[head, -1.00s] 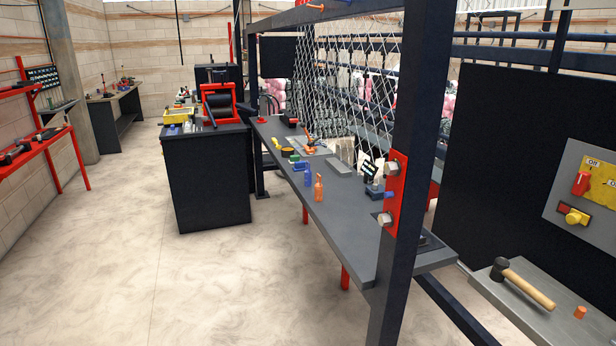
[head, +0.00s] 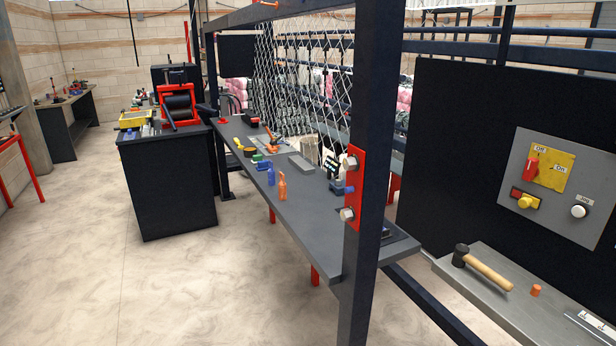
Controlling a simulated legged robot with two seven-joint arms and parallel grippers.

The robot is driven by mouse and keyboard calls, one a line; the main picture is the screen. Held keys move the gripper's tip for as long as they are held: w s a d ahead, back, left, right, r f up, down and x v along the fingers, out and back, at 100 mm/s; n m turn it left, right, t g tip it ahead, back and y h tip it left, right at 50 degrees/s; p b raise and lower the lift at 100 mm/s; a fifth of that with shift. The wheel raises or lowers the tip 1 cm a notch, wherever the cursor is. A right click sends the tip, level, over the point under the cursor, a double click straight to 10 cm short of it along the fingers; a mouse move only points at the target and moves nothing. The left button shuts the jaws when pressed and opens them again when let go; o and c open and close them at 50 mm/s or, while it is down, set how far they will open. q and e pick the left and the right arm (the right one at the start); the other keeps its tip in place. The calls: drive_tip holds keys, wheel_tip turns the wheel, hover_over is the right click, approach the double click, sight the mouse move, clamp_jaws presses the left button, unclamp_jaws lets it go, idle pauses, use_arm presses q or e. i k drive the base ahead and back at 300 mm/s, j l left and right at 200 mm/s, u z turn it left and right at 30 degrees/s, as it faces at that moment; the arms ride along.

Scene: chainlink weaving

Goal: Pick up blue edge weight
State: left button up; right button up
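Several blue things are on the long grey bench. A small upright blue piece (head: 271,176) stands beside an upright orange one (head: 282,186). A low blue piece (head: 263,165) lies just behind it, beside a green piece (head: 257,158). A dark blue block (head: 337,187) sits farther right, near the red bracket on the post. I cannot tell for sure which of these is the edge weight. Neither of my grippers is in view.
The grey bench (head: 308,225) runs beneath a hanging chainlink mesh (head: 292,80). A dark post (head: 371,190) with a red bolted bracket (head: 356,187) blocks its near end. A hammer (head: 483,268) lies on a side table at right.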

sight(271, 172)
drive_tip(key=i+j+z, duration=0.65)
drive_tip(key=j+z, duration=0.15)
drive_tip(key=z, duration=0.15)
